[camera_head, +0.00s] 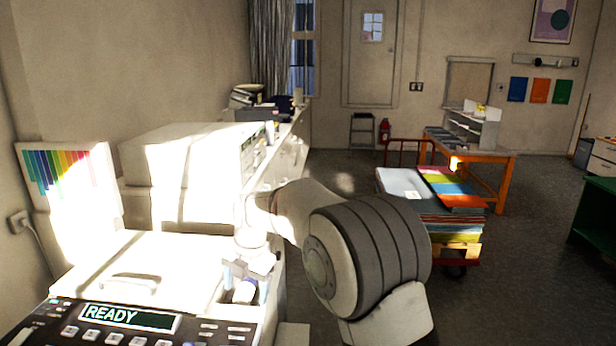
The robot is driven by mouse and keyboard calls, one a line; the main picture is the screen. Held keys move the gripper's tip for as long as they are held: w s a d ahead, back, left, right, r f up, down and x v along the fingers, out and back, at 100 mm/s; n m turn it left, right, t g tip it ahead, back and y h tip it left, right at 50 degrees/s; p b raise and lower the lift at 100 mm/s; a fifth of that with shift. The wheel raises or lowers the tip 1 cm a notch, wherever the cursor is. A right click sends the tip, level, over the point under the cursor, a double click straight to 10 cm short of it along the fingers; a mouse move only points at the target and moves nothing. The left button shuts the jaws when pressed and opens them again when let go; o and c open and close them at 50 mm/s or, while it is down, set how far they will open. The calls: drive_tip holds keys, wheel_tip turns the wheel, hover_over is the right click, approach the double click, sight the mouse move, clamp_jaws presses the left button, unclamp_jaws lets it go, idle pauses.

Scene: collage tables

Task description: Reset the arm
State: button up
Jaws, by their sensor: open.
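My arm stands in the lower middle of the view, with a large grey ribbed joint nearest the camera. My gripper (245,289) points down at the right edge of a white machine (170,268). Its fingers are small and partly lost in glare, and nothing clear shows between them. I cannot tell whether the gripper touches the machine's edge. The machine has a dark control panel with a lit display (130,317) reading "READY".
A cart (460,252) stacked with coloured sheets stands right of my arm. Behind it is an orange-legged table (503,182). A white counter (290,150) runs along the left wall. A green table (597,215) is at the right edge. The floor between is clear.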

drive_tip(key=s+d+r+m+t+b, duration=0.1)
drive_tip(key=s+d+m+b, duration=0.1)
drive_tip(key=s+d+m, duration=0.45)
drive_tip(key=s+d+r+m+b, duration=0.1)
drive_tip(key=s+d+m+b, duration=0.25)
drive_tip(key=d+m, duration=0.6)
drive_tip(key=s+d+f+m+t+h+b, duration=0.1)
drive_tip(key=s+d+f+m, duration=0.2)
drive_tip(key=s+d+m, duration=0.3)
drive_tip(key=s+d+f+m+b, duration=0.2)
drive_tip(key=s+d+f+m, duration=0.2)
drive_tip(key=s+d+m, duration=0.3)
drive_tip(key=s+m, duration=0.3)
drive_tip(key=s, duration=0.1)
drive_tip(key=shift+s+d+t+h, duration=0.25)
drive_tip(key=shift+t+h, duration=0.15)
